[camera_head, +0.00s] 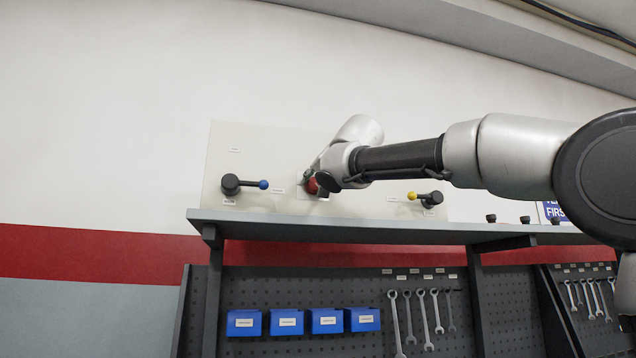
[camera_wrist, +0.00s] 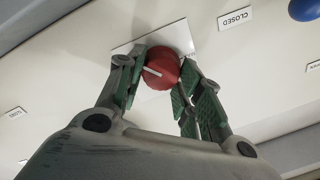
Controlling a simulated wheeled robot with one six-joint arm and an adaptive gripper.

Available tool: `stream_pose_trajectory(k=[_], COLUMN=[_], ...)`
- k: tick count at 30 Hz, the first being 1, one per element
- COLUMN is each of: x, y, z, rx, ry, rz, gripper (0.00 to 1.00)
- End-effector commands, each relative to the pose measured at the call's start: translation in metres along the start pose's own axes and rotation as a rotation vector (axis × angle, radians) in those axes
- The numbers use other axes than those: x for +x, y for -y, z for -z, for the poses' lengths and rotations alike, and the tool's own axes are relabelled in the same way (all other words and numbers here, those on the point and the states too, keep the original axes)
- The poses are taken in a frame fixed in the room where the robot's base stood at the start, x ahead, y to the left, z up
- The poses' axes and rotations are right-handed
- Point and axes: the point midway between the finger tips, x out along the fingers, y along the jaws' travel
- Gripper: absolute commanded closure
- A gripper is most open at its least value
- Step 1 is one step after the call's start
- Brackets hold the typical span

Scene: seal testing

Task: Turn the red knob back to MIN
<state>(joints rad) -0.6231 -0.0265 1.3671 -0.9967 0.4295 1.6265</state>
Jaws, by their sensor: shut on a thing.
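The red knob (camera_wrist: 160,70) sits on a pale panel, with a white pointer line across its face. In the wrist view the line runs slantwise from upper left to lower right. My gripper (camera_wrist: 158,84) has its green-padded fingers on both sides of the knob and is shut on it. In the head view the knob (camera_head: 311,186) is partly hidden by my wrist. A label plate (camera_wrist: 150,40) lies behind the knob; I cannot read a MIN mark on it.
On the panel (camera_head: 240,148), a blue-tipped lever (camera_head: 245,184) is left of the knob and a yellow-tipped lever (camera_head: 426,198) is right. A shelf (camera_head: 350,228) runs below. Blue bins (camera_head: 286,322) and wrenches hang lower.

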Motion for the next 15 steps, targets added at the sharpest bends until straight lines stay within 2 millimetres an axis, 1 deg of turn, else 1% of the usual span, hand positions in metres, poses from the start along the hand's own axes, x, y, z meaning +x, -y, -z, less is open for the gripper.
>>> stream_pose_trajectory(k=[15], x=[0.0005], y=[0.0022], z=[-0.0009], rx=[-0.476], ry=[0.025], rz=[-0.027], gripper=[0.88])
